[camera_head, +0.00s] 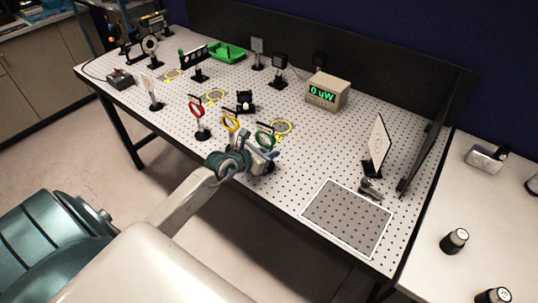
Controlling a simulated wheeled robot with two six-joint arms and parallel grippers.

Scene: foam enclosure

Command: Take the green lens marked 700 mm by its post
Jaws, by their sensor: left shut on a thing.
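The green-ringed lens (265,139) stands upright near the front edge of the perforated table, at the right end of a row of coloured lenses. Its marking is too small to read. My left gripper (266,156) is just below the ring and shut on the lens's post. The post and the fingertips are mostly hidden by the gripper body. My right gripper is not in view.
A yellow lens (230,123) and a red lens (196,109) stand close on the left. Yellow outlines, including one (287,127) behind the green lens, mark the table. A grey framed area (346,217) lies clear on the right. A power meter (327,91) stands behind.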

